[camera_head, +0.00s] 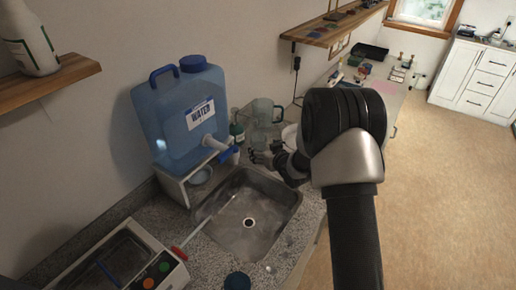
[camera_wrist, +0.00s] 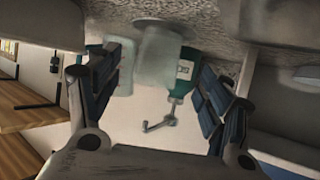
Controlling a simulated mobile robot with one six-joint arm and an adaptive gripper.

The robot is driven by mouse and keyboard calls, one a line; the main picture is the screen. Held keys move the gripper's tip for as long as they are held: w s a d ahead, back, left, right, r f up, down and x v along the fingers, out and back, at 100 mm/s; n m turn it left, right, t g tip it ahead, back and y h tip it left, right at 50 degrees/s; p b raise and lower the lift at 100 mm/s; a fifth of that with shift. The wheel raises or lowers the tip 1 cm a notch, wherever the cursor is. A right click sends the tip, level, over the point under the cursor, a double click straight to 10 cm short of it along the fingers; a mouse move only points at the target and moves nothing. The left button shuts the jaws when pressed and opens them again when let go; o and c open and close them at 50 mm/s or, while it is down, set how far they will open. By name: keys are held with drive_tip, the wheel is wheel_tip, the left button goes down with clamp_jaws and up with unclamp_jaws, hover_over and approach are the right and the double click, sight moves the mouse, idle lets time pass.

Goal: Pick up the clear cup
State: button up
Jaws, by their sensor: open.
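A clear cup (camera_head: 259,138) stands on the counter behind the sink, just beyond my gripper (camera_head: 260,156). In the wrist view, which looks upside down, the translucent cup (camera_wrist: 156,58) lies between and beyond the fingertips of my gripper (camera_wrist: 160,72). The fingers are spread apart and hold nothing. I cannot tell how far the cup reaches between them. The cup is faint in the head view, partly lost against the clear pitcher behind it.
A green pump bottle (camera_head: 237,132) stands left of the cup; it shows behind the cup in the wrist view (camera_wrist: 187,72). A clear pitcher (camera_head: 264,108) is behind. The blue water jug (camera_head: 180,115) and metal sink (camera_head: 255,220) are nearer. A wooden shelf (camera_head: 330,28) hangs above.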

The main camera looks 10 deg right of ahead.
sight(261, 147)
drive_tip(key=shift+f+b+x, duration=0.2)
drive_tip(key=shift+b+x, duration=0.8)
drive_tip(key=shift+x, duration=2.05)
drive_tip(key=shift+s, duration=0.1)
drive_tip(key=shift+c, duration=0.2)
drive_tip(key=c, duration=1.1)
drive_tip(key=shift+r, duration=0.15)
drive_tip(key=shift+r+p, duration=0.8)
drive_tip(key=shift+r, duration=0.9)
drive_tip(key=s+d+p, duration=0.1)
drive_tip(key=s, duration=0.5)
drive_tip(key=s+d, duration=0.1)
drive_tip(key=s, duration=0.4)
drive_tip(key=s+d+p, duration=0.1)
drive_tip(key=s, duration=0.5)
drive_tip(key=shift+s+d+p, duration=0.3)
drive_tip(key=shift+p, duration=0.05)
